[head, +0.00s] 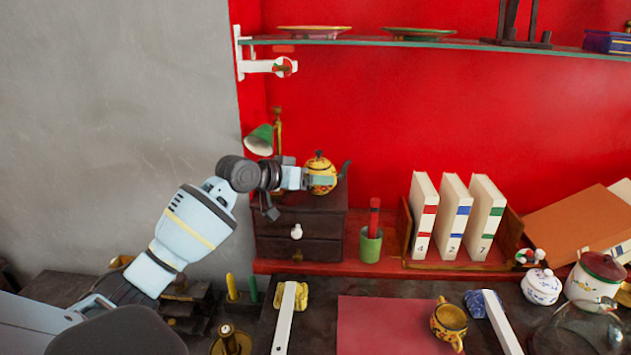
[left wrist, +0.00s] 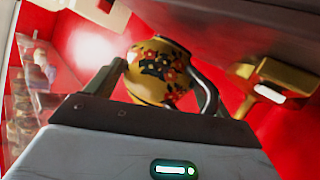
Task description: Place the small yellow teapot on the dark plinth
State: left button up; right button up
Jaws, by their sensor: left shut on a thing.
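The small yellow teapot (head: 320,164), with a dark spout pointing right, is at the top of a dark wooden drawer box (head: 325,225). This box is the dark raised block under it; I cannot tell whether the teapot rests on it or hangs just above. My left gripper (head: 316,180) reaches in from the left and is shut on the teapot, with a pale finger across its body. In the left wrist view the teapot (left wrist: 155,72), painted with red flowers, is between the two fingers. My right gripper is not in view.
A green lamp (head: 260,140) stands close behind my left wrist. A green cup (head: 371,246) with a red stick and upright white binders (head: 453,218) stand to the right. A glass shelf (head: 350,41) runs above.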

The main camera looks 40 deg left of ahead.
pick_arm(q)
jog(key=shift+w+d+r, duration=0.1)
jog(key=shift+w+d, duration=0.05)
jog(key=shift+w, duration=0.35)
jog(key=shift+w+d+r, duration=0.1)
jog(key=shift+w, duration=0.4)
jog(key=shift+f, duration=0.85)
jog(key=shift+f, duration=0.1)
jog(key=o, duration=1.1)
jog(key=shift+f, duration=0.1)
jog(key=v, duration=1.2)
jog(key=shift+s+d, duration=0.1)
